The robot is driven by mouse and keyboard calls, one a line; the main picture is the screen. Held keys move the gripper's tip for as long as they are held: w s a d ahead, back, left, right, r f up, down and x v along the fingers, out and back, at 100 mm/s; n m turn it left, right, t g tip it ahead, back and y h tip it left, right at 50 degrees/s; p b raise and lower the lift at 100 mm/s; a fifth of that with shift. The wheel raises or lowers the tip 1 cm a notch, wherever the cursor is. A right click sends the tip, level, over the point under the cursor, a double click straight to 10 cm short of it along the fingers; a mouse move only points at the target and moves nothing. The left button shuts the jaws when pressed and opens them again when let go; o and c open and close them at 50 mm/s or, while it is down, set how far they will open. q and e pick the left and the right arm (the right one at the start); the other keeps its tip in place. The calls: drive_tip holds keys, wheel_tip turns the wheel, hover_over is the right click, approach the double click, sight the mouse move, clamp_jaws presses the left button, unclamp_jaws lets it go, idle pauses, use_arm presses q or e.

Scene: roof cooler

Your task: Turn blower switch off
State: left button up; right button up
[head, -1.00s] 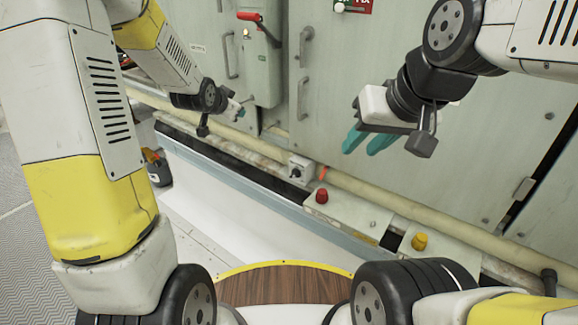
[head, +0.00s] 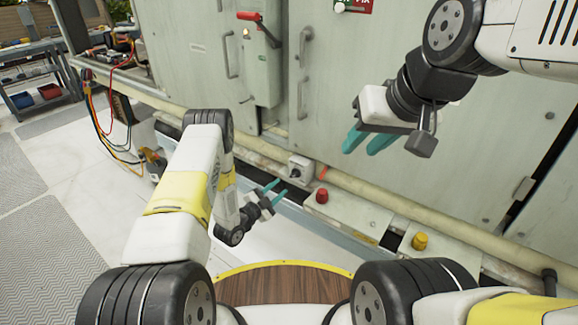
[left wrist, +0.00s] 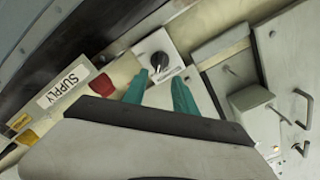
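A small white switch box with a dark rotary knob (head: 297,172) sits on the ledge at the foot of the cooler cabinet. In the left wrist view the black knob (left wrist: 158,61) with a pale pointer lies just beyond my fingertips. No lettering on it is readable, so I cannot confirm it is the blower switch. My left gripper (head: 276,190) is open and empty, just in front of the box and apart from it. Its teal fingers (left wrist: 158,81) are spread either side of the knob's line. My right gripper (head: 365,147) is open and empty in front of the cabinet.
A red button (head: 321,196) and a yellow button (head: 419,241) sit on the ledge to the right. A SUPPLY label (left wrist: 70,83) is near the red button in the wrist view. A red-handled lever (head: 250,16) and a yellowish pipe (head: 390,200) are on the cabinet.

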sight(293, 176)
use_arm(q)
drive_tip(key=x, duration=0.7)
drive_tip(key=shift+w+d, duration=0.2)
drive_tip(key=shift+d, duration=0.1)
drive_tip(key=shift+c, duration=0.2)
clamp_jaws()
